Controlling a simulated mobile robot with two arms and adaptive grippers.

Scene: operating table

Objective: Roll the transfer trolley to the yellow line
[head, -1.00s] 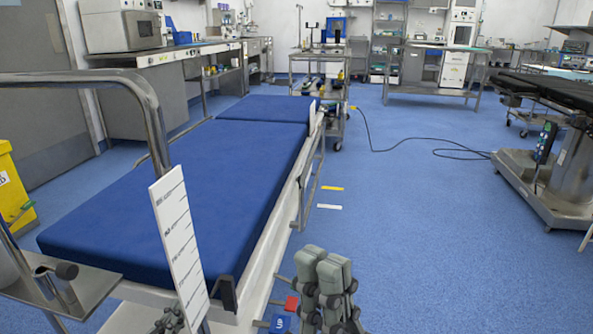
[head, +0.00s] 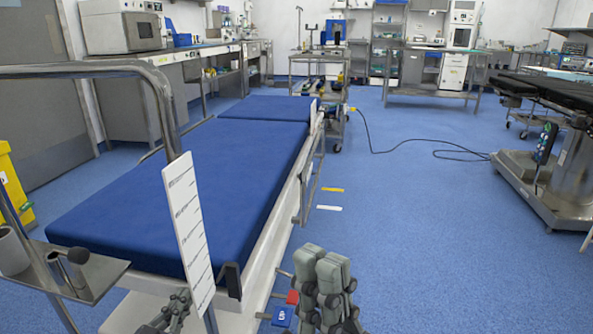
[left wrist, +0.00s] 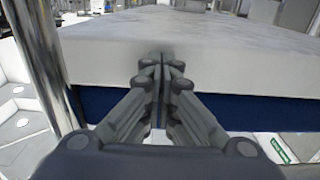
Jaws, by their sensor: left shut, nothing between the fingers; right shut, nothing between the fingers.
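The transfer trolley, with its blue mattress (head: 200,180), fills the left half of the head view, its near end close to me. A bent steel rail (head: 168,110) with a white printed strip (head: 188,230) rises at the near end. My left gripper (head: 178,312) is low at that end, shut and empty. In the left wrist view its fingers (left wrist: 162,75) point at a pale surface (left wrist: 200,40) above a dark blue edge; contact cannot be told. My right gripper (head: 328,265) is shut and empty, beside the trolley's near right corner. A yellow line (head: 333,190) lies on the floor right of the trolley.
A white line (head: 329,208) lies nearer than the yellow one. Red (head: 292,297) and blue (head: 282,316) pedals sit beside the right gripper. A steel cart (head: 320,75) stands beyond the trolley. The operating table base (head: 540,195) is at right; floor between is clear, with a cable (head: 400,150) farther back.

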